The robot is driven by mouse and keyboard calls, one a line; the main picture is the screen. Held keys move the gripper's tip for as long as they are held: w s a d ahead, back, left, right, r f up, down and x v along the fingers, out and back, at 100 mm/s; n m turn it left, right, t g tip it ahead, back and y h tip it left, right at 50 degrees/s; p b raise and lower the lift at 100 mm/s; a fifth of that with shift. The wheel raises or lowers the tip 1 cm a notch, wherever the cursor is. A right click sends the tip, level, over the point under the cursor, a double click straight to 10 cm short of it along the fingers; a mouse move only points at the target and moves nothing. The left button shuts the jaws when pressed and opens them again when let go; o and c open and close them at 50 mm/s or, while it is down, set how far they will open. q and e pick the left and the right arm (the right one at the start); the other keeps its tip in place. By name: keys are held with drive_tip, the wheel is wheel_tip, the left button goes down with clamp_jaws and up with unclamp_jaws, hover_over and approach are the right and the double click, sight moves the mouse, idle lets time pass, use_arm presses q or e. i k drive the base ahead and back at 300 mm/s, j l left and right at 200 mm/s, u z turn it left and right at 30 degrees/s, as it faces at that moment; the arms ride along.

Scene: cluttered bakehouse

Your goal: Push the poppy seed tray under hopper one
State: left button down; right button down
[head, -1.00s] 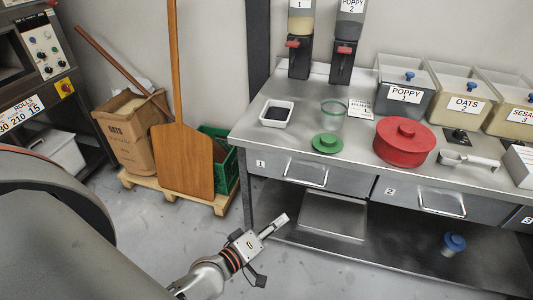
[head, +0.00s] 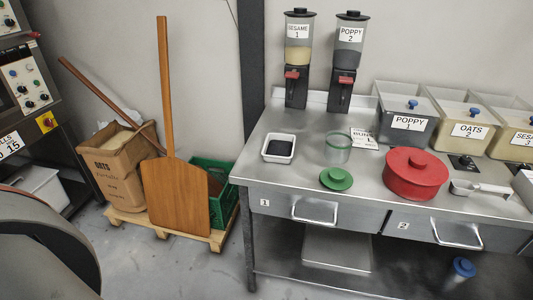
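A small white tray (head: 279,148) with dark seeds in it sits near the left end of the steel counter (head: 305,172). Hopper one (head: 298,55), labelled SESAME 1 and holding pale seeds, stands at the back of the counter, behind and slightly right of the tray. The tray is in front of it, not beneath its red-handled outlet. The hopper labelled POPPY 2 (head: 348,58), with dark contents, stands to its right. Neither of my grippers shows in the head view now.
A clear glass jar (head: 338,148), green lid (head: 336,178) and red lidded pot (head: 414,174) stand right of the tray. Bins marked POPPY (head: 405,122) and OATS (head: 463,129) stand further right. A wooden peel (head: 176,192) leans left of the counter.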

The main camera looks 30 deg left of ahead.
sight(278, 148)
drive_tip(key=i+j, duration=0.1)
drive_tip(key=j, duration=0.4)
drive_tip(key=i+j, duration=0.1)
drive_tip(key=j, duration=0.35)
drive_tip(key=i+j+z, duration=0.1)
drive_tip(key=j, duration=0.4)
drive_tip(key=i+j, duration=0.1)
drive_tip(key=j, duration=0.35)
